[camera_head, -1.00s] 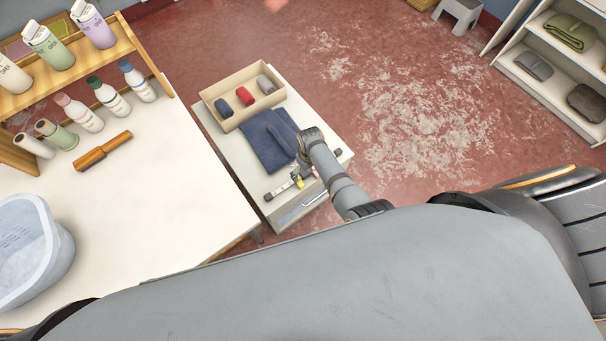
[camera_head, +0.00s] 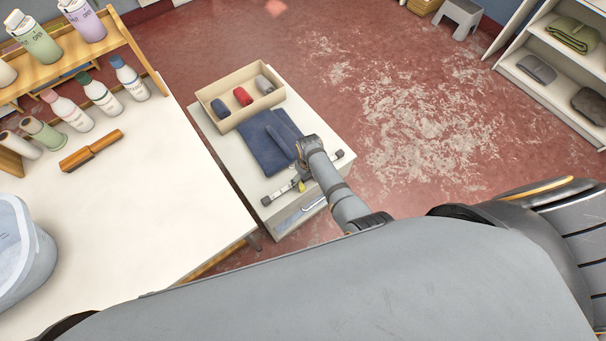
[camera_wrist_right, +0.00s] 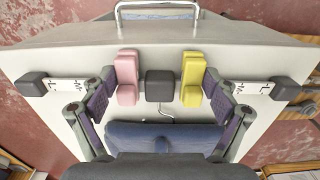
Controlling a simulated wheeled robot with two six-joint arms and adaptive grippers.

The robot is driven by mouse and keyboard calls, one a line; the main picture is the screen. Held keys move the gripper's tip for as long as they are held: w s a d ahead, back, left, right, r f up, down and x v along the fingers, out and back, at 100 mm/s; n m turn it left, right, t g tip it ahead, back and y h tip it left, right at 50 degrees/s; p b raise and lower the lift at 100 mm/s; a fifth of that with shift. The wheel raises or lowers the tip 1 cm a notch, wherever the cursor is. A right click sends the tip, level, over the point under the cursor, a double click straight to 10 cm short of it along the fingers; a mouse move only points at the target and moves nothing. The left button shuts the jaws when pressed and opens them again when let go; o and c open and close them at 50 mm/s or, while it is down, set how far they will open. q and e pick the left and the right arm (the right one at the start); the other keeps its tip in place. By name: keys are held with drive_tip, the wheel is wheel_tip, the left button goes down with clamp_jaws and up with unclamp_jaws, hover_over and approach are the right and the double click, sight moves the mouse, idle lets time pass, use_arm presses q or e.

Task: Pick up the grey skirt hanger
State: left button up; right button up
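The grey skirt hanger (camera_head: 283,193) lies across the front part of a small white cabinet's top, a pale bar with dark grey blocks at its ends. In the right wrist view, the hanger's middle grey block (camera_wrist_right: 160,86) lies between my fingertips, with a thin hook below it. My right gripper (camera_wrist_right: 160,80) has one pink and one yellow fingertip, on either side of that block with small gaps. In the head view my right gripper (camera_head: 303,181) is over the hanger's middle, partly hidden by its arm. My left gripper is not in view.
A folded navy cloth (camera_head: 262,148) lies beside the hanger on the cabinet (camera_head: 225,150). A box (camera_head: 236,118) of rolled cloths stands behind it. A worktable (camera_head: 150,200) with bottles, a brush and a tub is on the left. Shelves stand at the right.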

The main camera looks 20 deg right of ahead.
drive_tip(key=shift+s, duration=0.1)
drive_tip(key=shift+c, duration=0.5)
drive_tip(key=shift+f, duration=0.1)
drive_tip(key=shift+r, duration=0.2)
drive_tip(key=shift+c, duration=0.8)
drive_tip(key=s+d, duration=0.2)
drive_tip(key=s, duration=0.3)
drive_tip(key=s+d+p, duration=0.1)
drive_tip(key=s+d, duration=0.1)
drive_tip(key=s, duration=0.4)
drive_tip(key=s+d, duration=0.2)
drive_tip(key=s, duration=0.3)
drive_tip(key=shift+s+d+r+p, duration=0.1)
drive_tip(key=shift+s+r+p, duration=0.05)
drive_tip(key=shift+s+p, duration=0.2)
drive_tip(key=c, duration=0.4)
